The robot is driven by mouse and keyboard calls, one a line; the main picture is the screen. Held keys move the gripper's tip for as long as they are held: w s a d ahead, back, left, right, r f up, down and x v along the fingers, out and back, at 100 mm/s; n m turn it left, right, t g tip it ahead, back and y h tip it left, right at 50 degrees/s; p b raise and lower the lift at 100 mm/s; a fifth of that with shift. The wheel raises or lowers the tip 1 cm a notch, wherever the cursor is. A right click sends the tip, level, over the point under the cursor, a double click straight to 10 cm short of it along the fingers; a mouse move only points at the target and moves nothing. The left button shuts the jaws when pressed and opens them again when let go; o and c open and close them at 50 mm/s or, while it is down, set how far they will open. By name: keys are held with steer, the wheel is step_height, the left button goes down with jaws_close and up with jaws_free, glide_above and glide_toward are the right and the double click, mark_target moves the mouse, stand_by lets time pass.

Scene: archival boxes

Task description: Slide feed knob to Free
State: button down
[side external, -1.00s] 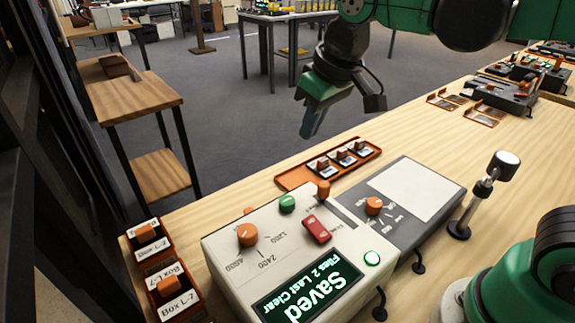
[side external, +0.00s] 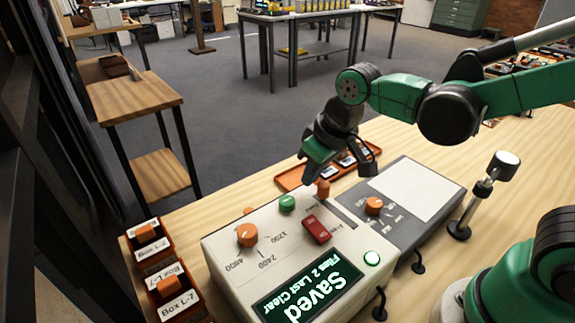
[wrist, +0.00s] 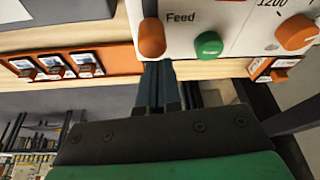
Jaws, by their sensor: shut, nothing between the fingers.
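The feed knob (side external: 323,188) is a small orange knob at the back edge of the pale control box (side external: 275,225), at one end of a dark slot. In the wrist view the orange knob (wrist: 151,40) sits beside the printed word "Feed". No "Free" mark is readable. My gripper (side external: 305,182) hangs just behind the box, left of the knob in the side view. In the wrist view its fingers (wrist: 160,80) are together and empty, their tips close to the knob; contact cannot be told.
A green button (side external: 287,202), a red rocker switch (side external: 317,229) and an orange dial (side external: 247,235) are near the knob. The display (side external: 310,290) reads "Saved". An orange tray (side external: 290,180) of slides lies behind the box. A post (side external: 483,190) stands at right.

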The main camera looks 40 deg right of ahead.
mark_target(331, 212)
steer(key=shift+s, duration=0.2)
steer(key=shift+s, duration=3.05)
steer(key=shift+w+a, duration=0.15)
steer(key=shift+w, duration=0.9)
steer(key=shift+w+a, duration=0.15)
steer(key=shift+w, duration=0.85)
steer(key=v, duration=1)
